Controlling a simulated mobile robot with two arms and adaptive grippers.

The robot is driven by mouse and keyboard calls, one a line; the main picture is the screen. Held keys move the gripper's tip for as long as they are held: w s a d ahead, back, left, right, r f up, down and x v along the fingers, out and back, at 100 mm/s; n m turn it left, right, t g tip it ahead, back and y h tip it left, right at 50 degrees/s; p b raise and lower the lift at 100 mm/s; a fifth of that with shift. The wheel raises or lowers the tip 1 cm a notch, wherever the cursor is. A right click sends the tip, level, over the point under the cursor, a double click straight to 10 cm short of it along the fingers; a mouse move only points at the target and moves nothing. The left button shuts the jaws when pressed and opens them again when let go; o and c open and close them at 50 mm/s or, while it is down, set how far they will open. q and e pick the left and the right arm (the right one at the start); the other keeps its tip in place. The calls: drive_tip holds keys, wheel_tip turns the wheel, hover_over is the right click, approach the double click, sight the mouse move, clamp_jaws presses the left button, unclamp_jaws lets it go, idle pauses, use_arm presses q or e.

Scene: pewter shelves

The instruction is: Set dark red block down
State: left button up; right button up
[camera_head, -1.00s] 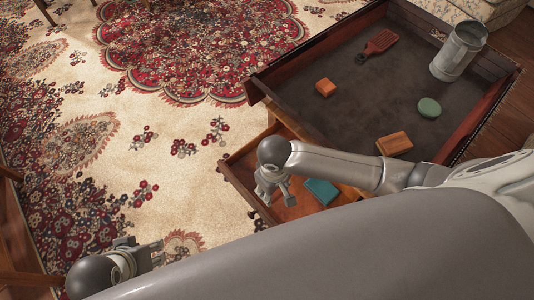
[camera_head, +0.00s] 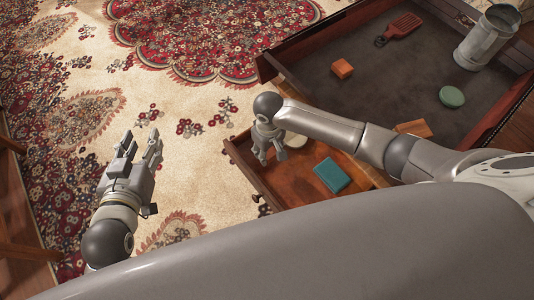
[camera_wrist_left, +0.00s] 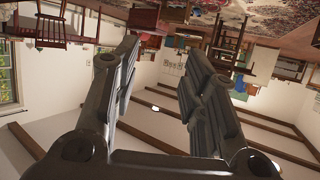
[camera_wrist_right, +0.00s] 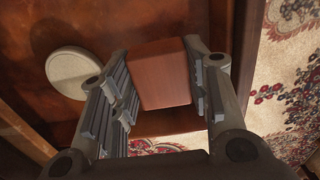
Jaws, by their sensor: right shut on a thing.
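The dark red block (camera_wrist_right: 160,72) is between the fingers of my right gripper (camera_wrist_right: 165,95) in the right wrist view. This gripper is shut on it. In the head view my right gripper (camera_head: 270,155) points down over the left end of the lower open drawer (camera_head: 290,188). Whether the block touches the drawer floor is hard to tell. My left gripper (camera_head: 140,148) is open and empty over the carpet, left of the drawer. Its spread fingers (camera_wrist_left: 160,85) show in the left wrist view with nothing between them.
A cream round thing (camera_wrist_right: 72,72) lies in the lower drawer beside the block, and a teal block (camera_head: 332,175) lies further right.

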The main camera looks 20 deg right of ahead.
drive_tip(key=shift+w+f+b, duration=0.35)
drive_tip(key=shift+w+f, duration=0.2)
drive_tip(key=shift+f, duration=0.2)
drive_tip(key=f, duration=0.1)
drive_tip(key=f+b, duration=0.1)
drive_tip(key=f, duration=0.1)
drive_tip(key=shift+w+b, duration=0.25)
drive_tip(key=shift+b, duration=0.05)
use_arm(q)
wheel_tip(320, 180, up, 12)
drive_tip(key=w+d+t+h, duration=0.1)
drive_tip(key=d+t+h, duration=0.1)
drive_tip(key=t, duration=0.5)
drive_tip(key=shift+w+f, duration=0.2)
drive_tip(key=shift+f, duration=0.05)
use_arm(e)
drive_tip(key=shift+f, duration=0.25)
drive_tip(key=shift+f, duration=0.1)
drive_tip(key=o, duration=1)
drive_tip(key=shift+c, duration=0.2)
